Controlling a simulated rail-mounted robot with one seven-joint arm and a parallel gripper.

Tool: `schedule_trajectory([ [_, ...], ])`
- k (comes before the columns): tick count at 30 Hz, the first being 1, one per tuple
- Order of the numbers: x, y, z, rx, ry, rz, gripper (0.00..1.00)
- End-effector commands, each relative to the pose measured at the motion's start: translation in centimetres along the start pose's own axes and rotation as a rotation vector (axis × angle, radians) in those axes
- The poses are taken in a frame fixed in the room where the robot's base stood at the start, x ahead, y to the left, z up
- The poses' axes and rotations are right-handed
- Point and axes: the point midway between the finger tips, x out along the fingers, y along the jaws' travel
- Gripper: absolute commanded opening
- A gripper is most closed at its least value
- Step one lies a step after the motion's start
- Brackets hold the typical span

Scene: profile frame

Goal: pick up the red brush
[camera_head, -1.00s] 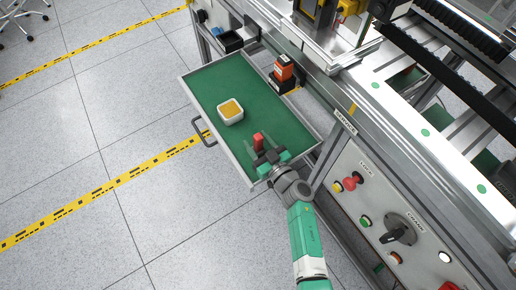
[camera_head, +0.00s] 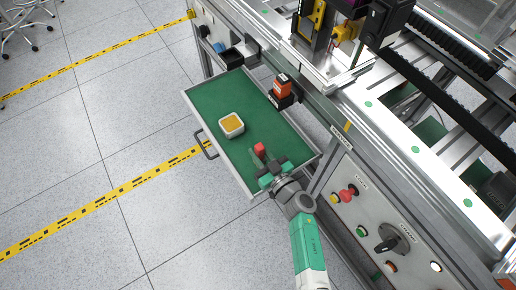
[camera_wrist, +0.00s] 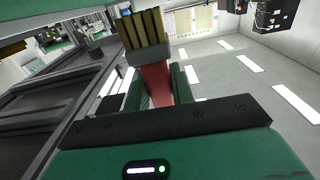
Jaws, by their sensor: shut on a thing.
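The red brush (camera_head: 260,148) is at the near end of the green-lined drawer (camera_head: 215,100) in the head view. My gripper (camera_head: 264,160) reaches in over the drawer's near edge and is shut on the brush. In the wrist view, the brush's red handle (camera_wrist: 157,88) stands between the two green fingers of my gripper (camera_wrist: 160,82). Its grey ferrule and yellowish bristles point away from my palm. The lower end of the handle is hidden behind the dark palm bar. I cannot tell whether the brush touches the drawer floor.
A white container with yellow contents (camera_head: 231,125) stands in the drawer, beyond the brush. An orange and black object (camera_head: 282,92) is at the drawer's right side. The control panel (camera_head: 375,215) and machine frame stand close on the right. Open floor lies to the left.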

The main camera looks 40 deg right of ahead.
Motion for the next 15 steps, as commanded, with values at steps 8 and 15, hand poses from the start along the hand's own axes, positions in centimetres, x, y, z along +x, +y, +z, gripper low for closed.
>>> schedule_trajectory([
  [8,-7.7,-1.8,-1.1,0.002,-0.005,-0.001,0.01],
  [15,-12.8,-3.0,-1.3,0.002,-0.003,-0.001,0.01],
])
